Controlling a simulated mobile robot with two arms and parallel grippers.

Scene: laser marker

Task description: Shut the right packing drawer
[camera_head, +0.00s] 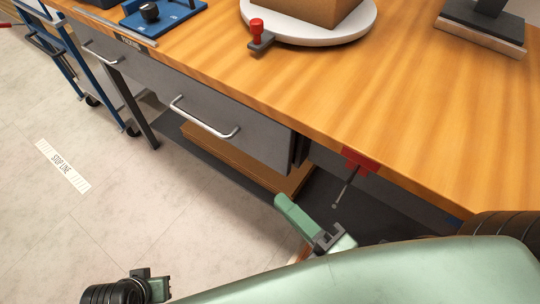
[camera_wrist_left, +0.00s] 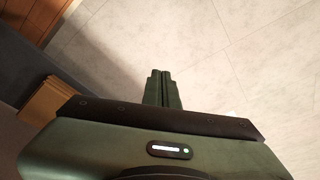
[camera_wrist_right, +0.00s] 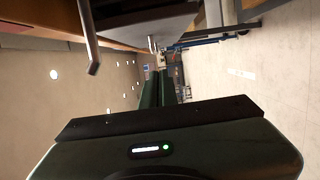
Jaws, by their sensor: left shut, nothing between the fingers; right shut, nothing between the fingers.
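The right packing drawer (camera_head: 250,135) is the grey front under the wooden bench, with a silver bar handle (camera_head: 205,118). How far it stands out from the bench is hard to tell. My right gripper (camera_head: 283,203) is near the drawer's right end, in front of and below the bench edge, apart from the handle. Its fingers (camera_wrist_right: 157,82) are shut and empty. My left gripper's wrist shows at the bottom left of the head view; its fingers (camera_wrist_left: 162,75) are shut and empty over the floor.
The left drawer's handle (camera_head: 99,53) is further along the bench. Cardboard (camera_head: 228,160) lies on the dark lower shelf. A blue trolley (camera_head: 62,62) stands at the far left. The floor (camera_head: 120,205) in front is clear.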

